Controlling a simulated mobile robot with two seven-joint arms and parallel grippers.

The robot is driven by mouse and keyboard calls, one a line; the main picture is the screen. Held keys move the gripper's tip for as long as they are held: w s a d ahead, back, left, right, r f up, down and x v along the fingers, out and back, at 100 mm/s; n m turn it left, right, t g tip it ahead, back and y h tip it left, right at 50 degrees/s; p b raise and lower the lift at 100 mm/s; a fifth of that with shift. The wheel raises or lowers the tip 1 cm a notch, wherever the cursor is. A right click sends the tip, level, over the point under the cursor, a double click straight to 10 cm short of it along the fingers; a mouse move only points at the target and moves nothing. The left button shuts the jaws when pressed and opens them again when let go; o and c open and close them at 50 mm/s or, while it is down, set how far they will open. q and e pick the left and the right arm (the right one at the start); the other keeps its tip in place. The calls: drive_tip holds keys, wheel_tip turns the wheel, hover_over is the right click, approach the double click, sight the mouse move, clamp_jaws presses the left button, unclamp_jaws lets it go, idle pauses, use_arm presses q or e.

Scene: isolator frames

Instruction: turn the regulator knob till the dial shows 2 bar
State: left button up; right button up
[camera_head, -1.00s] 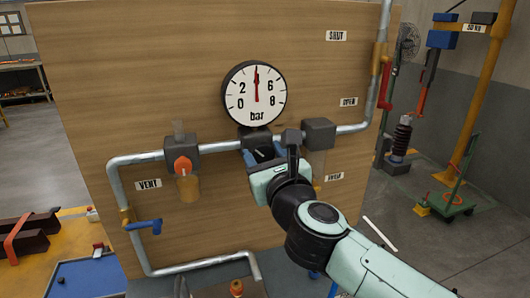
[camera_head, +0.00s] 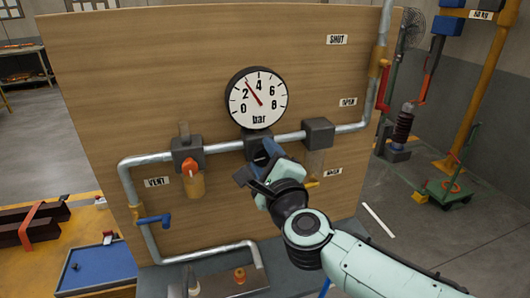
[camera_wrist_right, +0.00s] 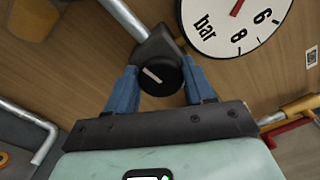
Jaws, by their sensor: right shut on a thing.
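The round white dial (camera_head: 270,114), marked in bar, sits on the wooden panel; its red needle points up and left, between 2 and 4. It also shows, partly cut off, in the right wrist view (camera_wrist_right: 220,38). The black regulator knob (camera_wrist_right: 163,84) with a white mark sits on the pipe below the dial. My right gripper (camera_head: 264,154) is shut on the knob, its blue fingers on either side of it in the right wrist view (camera_wrist_right: 162,88). In the head view the gripper mostly hides the knob. My left gripper is not in view.
An orange-capped filter bowl (camera_head: 193,180) hangs left of the knob, and a grey block (camera_head: 318,132) sits on the pipe to its right. A blue-handled vent valve (camera_head: 153,220) is lower left. A red-handled valve (camera_head: 384,88) is on the right-hand pipe.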

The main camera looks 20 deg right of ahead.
drive_tip(key=shift+n+p, duration=0.4)
drive_tip(key=shift+n, duration=0.7)
drive_tip(key=o, duration=1)
drive_tip(key=s, duration=1.3)
drive_tip(key=shift+s+d, duration=0.2)
